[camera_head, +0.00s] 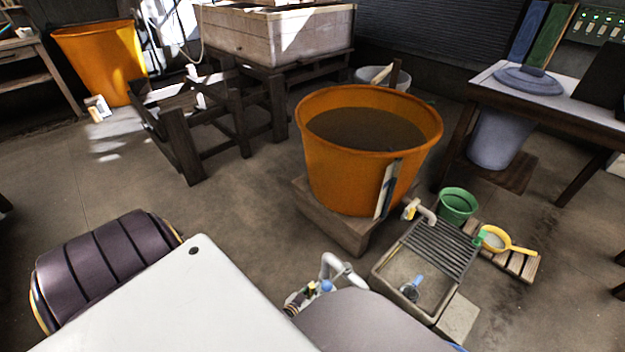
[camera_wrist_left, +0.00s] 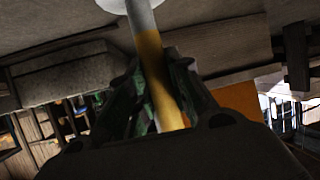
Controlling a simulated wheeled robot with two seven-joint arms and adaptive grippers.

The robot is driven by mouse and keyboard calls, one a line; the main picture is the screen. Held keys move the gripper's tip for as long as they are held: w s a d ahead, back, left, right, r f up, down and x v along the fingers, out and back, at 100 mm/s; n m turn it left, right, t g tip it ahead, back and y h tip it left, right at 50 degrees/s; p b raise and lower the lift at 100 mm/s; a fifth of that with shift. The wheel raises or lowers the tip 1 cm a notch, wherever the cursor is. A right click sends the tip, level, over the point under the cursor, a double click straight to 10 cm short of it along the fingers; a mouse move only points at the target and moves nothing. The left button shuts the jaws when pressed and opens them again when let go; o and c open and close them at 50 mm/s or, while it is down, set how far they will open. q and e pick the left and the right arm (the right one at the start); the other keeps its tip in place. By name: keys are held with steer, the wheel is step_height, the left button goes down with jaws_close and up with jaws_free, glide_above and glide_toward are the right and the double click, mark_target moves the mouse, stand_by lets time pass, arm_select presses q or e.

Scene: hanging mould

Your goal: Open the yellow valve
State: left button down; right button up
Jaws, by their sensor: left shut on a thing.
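In the left wrist view, my left gripper (camera_wrist_left: 158,100) is shut around a yellow bar (camera_wrist_left: 152,62), which looks like the yellow valve's handle. The bar continues up into a grey stem (camera_wrist_left: 143,20) with a white round piece (camera_wrist_left: 125,4) at the top edge. In the head view, my left gripper (camera_head: 294,301) shows small and dark beside a white curved pipe (camera_head: 338,265) with a blue part (camera_head: 326,286). The yellow handle is too small to make out clearly there. My right gripper is not in view.
A large orange tub (camera_head: 345,175) of dark contents stands on a wooden block behind the pipe. A stone sink (camera_head: 390,281) with a tap is to the right, with a green bucket (camera_head: 458,203) and a yellow pan (camera_head: 494,240) beyond. Open floor lies at left.

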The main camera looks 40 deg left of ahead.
arm_select(q)
steer(key=shift+s+a, duration=0.1)
stand_by(0.3)
steer(key=c, duration=1.3)
jaws_free()
steer(key=shift+s, duration=0.15)
steer(key=v, duration=1.1)
steer(key=shift+s+r, duration=0.2)
steer(key=shift+s, duration=0.05)
